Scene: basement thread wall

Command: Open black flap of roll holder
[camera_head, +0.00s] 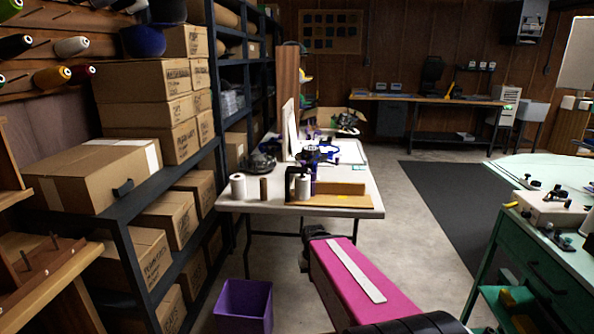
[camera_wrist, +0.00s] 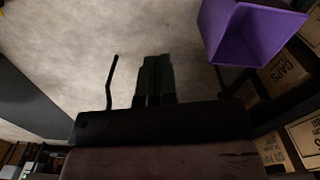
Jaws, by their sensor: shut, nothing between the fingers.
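In the head view my pink arm reaches toward the table's near edge, and the fingers cannot be made out there.
The white table (camera_head: 235,205) also bears a white spool (camera_head: 238,186), a brown spool (camera_head: 264,189) and a wooden board (camera_head: 345,200). A purple bin (camera_head: 243,306) stands on the floor; it also shows in the wrist view (camera_wrist: 228,35). Shelves with cardboard boxes (camera_head: 140,85) line the left.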

